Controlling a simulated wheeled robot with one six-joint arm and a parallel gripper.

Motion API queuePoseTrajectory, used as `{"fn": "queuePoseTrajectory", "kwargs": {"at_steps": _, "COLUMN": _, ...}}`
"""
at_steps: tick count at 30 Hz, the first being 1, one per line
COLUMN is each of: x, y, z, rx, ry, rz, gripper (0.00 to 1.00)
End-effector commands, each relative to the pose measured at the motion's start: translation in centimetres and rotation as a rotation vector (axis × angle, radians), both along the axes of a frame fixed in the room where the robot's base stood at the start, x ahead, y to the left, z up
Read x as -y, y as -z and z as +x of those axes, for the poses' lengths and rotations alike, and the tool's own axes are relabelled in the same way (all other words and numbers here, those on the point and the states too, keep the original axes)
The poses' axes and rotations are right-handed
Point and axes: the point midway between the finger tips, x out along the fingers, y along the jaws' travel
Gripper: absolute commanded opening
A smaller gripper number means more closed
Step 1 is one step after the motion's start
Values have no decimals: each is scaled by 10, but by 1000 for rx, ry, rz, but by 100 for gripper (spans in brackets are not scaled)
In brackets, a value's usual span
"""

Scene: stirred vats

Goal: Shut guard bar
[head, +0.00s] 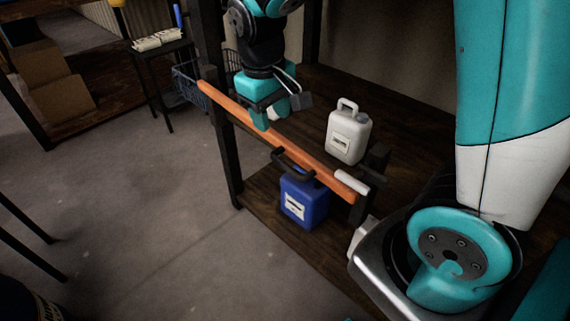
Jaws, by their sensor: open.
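The orange guard bar (317,165) runs along the front of a dark wooden shelf, from a black post at the left to a black post at the right. A black handle (292,164) is on its right half. A white piece (351,182) is by its right end, near a black bracket (376,164); I cannot tell whether the bar sits in it. My gripper (269,117) is open, pointing down at the bar's middle-left part, left of the handle. I cannot tell whether the fingers touch the bar. Something white shows behind the fingers.
A white jug (348,133) stands on the shelf behind the bar. A blue jug (303,198) stands on the lower shelf, below the handle. A small black table (160,47) and a wire basket (188,82) are at the back left.

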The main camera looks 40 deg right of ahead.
Motion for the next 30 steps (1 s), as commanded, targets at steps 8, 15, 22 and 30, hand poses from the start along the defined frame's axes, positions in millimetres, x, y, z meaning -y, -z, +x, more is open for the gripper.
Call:
{"fn": "queuePoseTrajectory", "kwargs": {"at_steps": 8, "x": 25, "y": 25, "z": 20, "rx": -13, "ry": 66, "rz": -85, "gripper": 44}}
{"fn": "queuePoseTrajectory", "kwargs": {"at_steps": 15, "x": 33, "y": 72, "z": 19, "rx": -17, "ry": 66, "rz": -84, "gripper": 44}}
{"fn": "queuePoseTrajectory", "kwargs": {"at_steps": 22, "x": 43, "y": 124, "z": 21, "rx": -17, "ry": 64, "rz": -83, "gripper": 44}}
{"fn": "queuePoseTrajectory", "kwargs": {"at_steps": 30, "x": 52, "y": 169, "z": 22, "rx": -13, "ry": 63, "rz": -82, "gripper": 44}}
